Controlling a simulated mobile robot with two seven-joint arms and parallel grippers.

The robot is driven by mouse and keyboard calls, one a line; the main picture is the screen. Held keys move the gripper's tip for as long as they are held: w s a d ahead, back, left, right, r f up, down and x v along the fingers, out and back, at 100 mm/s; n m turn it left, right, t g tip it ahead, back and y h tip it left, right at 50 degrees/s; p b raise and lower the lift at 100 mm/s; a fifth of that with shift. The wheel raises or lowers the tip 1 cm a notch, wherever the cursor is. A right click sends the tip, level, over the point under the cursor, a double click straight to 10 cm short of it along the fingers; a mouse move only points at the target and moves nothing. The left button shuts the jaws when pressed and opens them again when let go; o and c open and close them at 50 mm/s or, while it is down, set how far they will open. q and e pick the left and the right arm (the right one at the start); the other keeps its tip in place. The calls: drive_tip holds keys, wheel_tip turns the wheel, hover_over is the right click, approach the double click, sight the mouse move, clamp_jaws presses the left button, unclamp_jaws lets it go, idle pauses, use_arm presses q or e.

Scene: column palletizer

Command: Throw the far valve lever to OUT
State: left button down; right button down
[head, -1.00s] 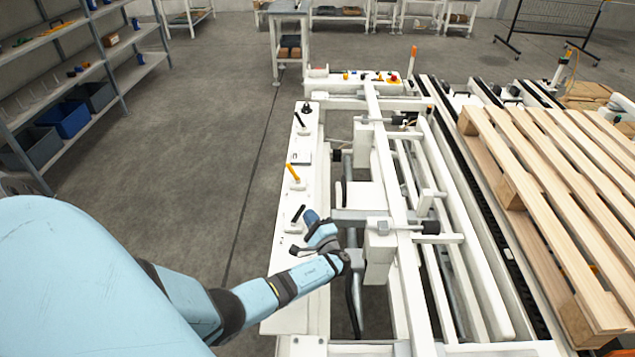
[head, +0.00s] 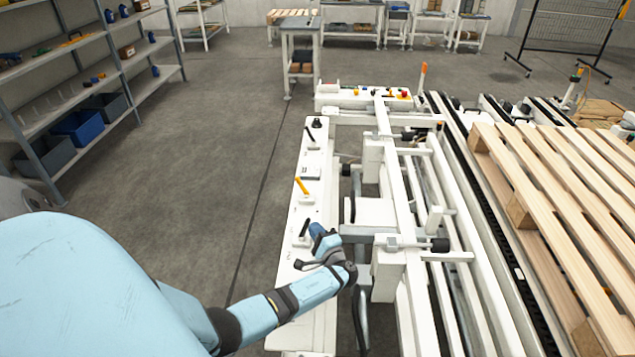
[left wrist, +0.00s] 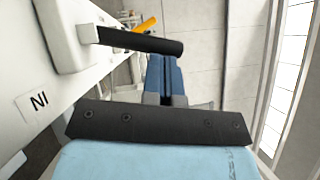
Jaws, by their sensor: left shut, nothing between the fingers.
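A white panel (head: 286,268) runs away from me with a row of levers. The far black lever (head: 310,131) is near the panel's far end, small, tilted up and left. An orange lever (head: 302,186) is midway. A nearer black lever (head: 304,229) is just left of my left gripper (head: 317,230). In the left wrist view my left gripper's blue fingers (left wrist: 165,72) are together and empty, close to a black lever (left wrist: 140,40); whether they touch it I cannot tell. A label (left wrist: 38,102) there reads IN upside down. My right gripper is not in view.
The white machine frame (head: 400,180) with rails stands right of the panel. A wooden pallet (head: 560,190) lies further right. A black knob (head: 317,123) is beyond the far lever. The floor (head: 225,170) left of the panel is clear up to the shelves (head: 105,70).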

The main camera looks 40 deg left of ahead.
use_arm(q)
drive_tip(key=n+h, duration=0.1)
drive_tip(key=s+a+r+n+h, duration=0.1)
drive_tip(key=n, duration=0.1)
drive_tip(key=s+a+n, duration=0.1)
drive_tip(key=shift+a+r+g+h, duration=0.1)
drive_tip(key=shift+r+g+h, duration=0.15)
drive_tip(key=shift+g+h, duration=0.15)
drive_tip(key=shift+s+a+r+n+h+b, duration=0.1)
drive_tip(key=shift+s+a+n+h+b, duration=0.15)
drive_tip(key=shift+a+n+h, duration=0.35)
drive_tip(key=shift+s+a+n+h+b, duration=0.1)
drive_tip(key=shift+s+a+n+h, duration=0.2)
drive_tip(key=shift+n, duration=0.5)
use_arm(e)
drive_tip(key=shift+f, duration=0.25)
use_arm(q)
drive_tip(key=shift+d, duration=0.1)
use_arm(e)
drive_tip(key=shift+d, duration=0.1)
